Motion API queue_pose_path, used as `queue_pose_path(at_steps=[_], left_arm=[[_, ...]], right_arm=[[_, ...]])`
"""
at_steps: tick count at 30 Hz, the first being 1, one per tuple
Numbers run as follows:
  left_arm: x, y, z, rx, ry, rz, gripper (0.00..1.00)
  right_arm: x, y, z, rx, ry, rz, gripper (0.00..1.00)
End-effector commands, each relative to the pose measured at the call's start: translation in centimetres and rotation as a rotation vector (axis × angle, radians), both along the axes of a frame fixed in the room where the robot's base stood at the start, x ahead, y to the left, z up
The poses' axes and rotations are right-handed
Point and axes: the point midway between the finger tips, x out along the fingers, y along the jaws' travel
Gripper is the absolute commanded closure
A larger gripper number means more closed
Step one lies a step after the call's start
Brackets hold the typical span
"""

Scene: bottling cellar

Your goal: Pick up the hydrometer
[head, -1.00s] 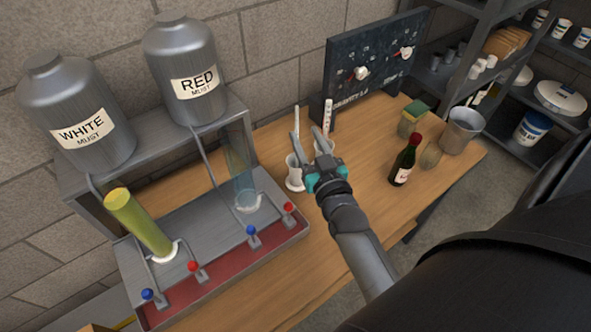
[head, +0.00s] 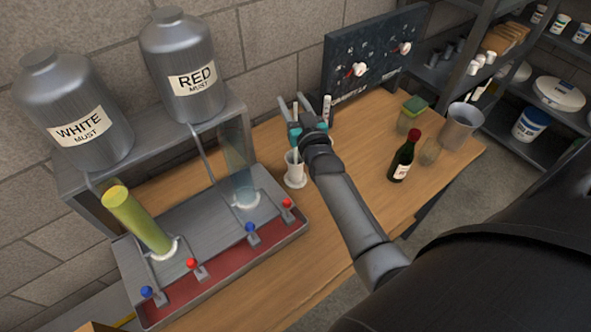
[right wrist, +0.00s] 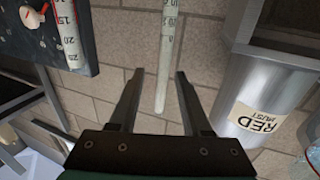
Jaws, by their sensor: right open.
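Two slim pale sticks with printed scales stand near the back of the table; I cannot tell for sure which is the hydrometer. One plain pale stick (right wrist: 166,50) rises from a white holder (head: 295,176). The other (head: 327,108), with red marks, stands just to its right before the dark board, and also shows at upper left in the right wrist view (right wrist: 69,35). My right gripper (head: 294,104) is open, its fingers either side of the plain stick, which shows between them in the right wrist view. My left gripper is not in view.
Left of the holder stands a metal tap rack (head: 190,215) under the white must tank (head: 72,110) and red must tank (head: 180,65). A wine bottle (head: 402,160), glass (head: 430,152), sponge (head: 411,115) and metal bucket (head: 460,127) stand right. The front table is clear.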

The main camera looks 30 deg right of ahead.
Motion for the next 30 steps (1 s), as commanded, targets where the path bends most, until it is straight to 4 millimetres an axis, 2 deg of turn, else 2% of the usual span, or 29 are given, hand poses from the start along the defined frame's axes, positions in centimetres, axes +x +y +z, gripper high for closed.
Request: queue_pose_path(at_steps=[4, 11, 24, 30], left_arm=[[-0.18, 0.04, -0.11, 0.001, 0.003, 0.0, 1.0], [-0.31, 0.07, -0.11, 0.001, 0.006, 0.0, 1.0], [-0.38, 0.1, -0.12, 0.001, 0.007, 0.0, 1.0], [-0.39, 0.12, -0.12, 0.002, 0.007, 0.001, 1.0]], right_arm=[[0.9, -0.19, -0.01, 0.0, 0.0, 0.0, 0.52], [0.98, -0.21, 0.0, -0.001, 0.0, 0.0, 0.52], [0.95, -0.22, -0.02, -0.001, 0.001, 0.0, 0.99], [0.94, -0.2, -0.03, -0.001, 0.001, 0.0, 1.0]])
